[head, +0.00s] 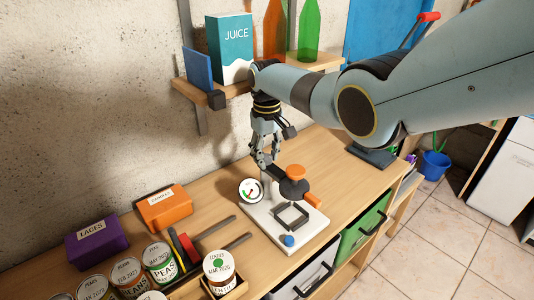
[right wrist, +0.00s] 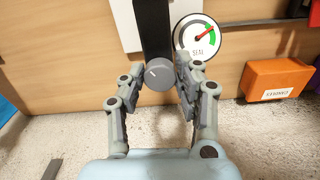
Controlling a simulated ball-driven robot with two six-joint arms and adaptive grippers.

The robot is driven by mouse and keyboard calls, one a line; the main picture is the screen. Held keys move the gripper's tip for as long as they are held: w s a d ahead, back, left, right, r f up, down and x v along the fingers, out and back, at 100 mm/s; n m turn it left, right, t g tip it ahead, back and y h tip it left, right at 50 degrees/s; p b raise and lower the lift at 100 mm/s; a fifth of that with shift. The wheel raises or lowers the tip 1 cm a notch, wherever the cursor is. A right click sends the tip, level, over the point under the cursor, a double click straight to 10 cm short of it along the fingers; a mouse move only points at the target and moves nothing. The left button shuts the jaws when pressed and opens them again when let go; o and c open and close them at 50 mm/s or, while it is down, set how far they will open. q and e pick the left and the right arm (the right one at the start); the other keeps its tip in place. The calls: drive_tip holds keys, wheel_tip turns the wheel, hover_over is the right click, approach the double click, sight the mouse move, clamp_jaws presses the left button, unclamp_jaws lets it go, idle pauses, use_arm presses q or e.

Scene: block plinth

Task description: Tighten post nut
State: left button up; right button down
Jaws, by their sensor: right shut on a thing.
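The block plinth has a white base (head: 272,228) on the wooden bench. A grey post nut (right wrist: 160,76) with a short white mark sits on top of the post, centred between the fingers in the right wrist view. My right gripper (head: 266,162) points down over the post and is shut on the nut, a finger on each side. A round dial (head: 250,190) labelled SEAL stands beside the post. In the right wrist view the dial (right wrist: 202,37) has its red needle pointing up and right, by the green band. My left gripper is not in view.
An orange knob (head: 295,172), an orange handle (head: 312,200), a black square frame (head: 291,216) and a blue knob (head: 289,240) are on the plinth. Orange (head: 164,208) and purple (head: 96,239) boxes and several cans stand left. A shelf (head: 190,91) with a juice carton (head: 231,48) is above.

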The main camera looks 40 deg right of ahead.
drive_tip(key=m, duration=0.6)
drive_tip(key=shift+w+a, duration=0.1)
drive_tip(key=shift+r+m, duration=0.1)
drive_tip(key=shift+m, duration=0.2)
idle(0.3)
drive_tip(key=c, duration=0.9)
unclamp_jaws()
drive_tip(key=shift+c, duration=0.2)
